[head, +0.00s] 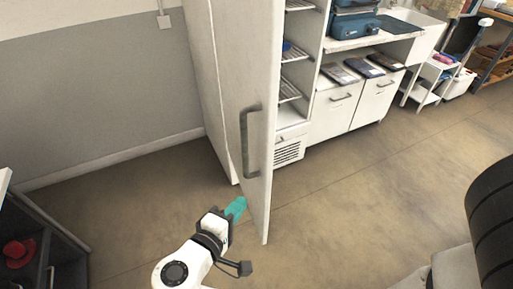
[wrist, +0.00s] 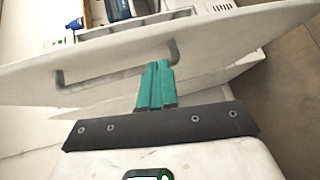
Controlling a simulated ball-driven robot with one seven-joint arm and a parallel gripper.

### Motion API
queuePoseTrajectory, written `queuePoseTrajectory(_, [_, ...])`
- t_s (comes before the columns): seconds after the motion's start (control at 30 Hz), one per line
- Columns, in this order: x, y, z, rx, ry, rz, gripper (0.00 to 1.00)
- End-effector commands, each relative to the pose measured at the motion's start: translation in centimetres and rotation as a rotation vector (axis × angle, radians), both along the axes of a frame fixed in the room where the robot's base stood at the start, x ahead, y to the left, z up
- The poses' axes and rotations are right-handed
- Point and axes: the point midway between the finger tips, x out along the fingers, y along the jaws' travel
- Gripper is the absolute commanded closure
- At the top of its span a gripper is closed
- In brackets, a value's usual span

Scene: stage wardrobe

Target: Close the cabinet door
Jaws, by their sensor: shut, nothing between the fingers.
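The tall white cabinet (head: 207,85) stands at the wall in the head view, with wire shelves showing inside. Its door (head: 262,55) is open and swung out toward me, with a long metal bar handle (head: 246,145). In the wrist view the door (wrist: 215,45) crosses the picture, and its handle (wrist: 115,67) is beyond the fingertips. My gripper (head: 238,204), with teal fingers, is low beside the door's lower part, left of it in the head view. The fingers also show shut and empty in the wrist view (wrist: 157,70). Whether they touch the door I cannot tell.
Low white cabinets (head: 350,104) with a counter and blue cases (head: 355,24) stand right of the tall cabinet. A dark shelf unit (head: 40,240) with a red item is at the lower left. The floor (head: 360,190) right of the door is clear.

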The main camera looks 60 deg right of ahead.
Motion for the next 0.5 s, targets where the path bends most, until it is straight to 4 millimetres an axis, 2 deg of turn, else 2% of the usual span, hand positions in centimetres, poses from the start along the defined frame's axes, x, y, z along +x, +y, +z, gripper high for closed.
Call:
queuePoseTrajectory(0.03, [0.8,1.0,2.4,-0.065,-0.009,0.01,1.0])
queuePoseTrajectory(0.1, [1.4,2.1,4.3,-0.144,-0.025,0.02,1.0])
queuePoseTrajectory(0.2, [2.0,3.1,5.8,-0.212,-0.04,0.028,1.0])
queuePoseTrajectory(0.37, [2.1,2.9,6.3,-0.242,-0.045,0.029,1.0])
queuePoseTrajectory(0.5, [2.2,1.0,6.4,-0.24,-0.043,0.028,1.0])
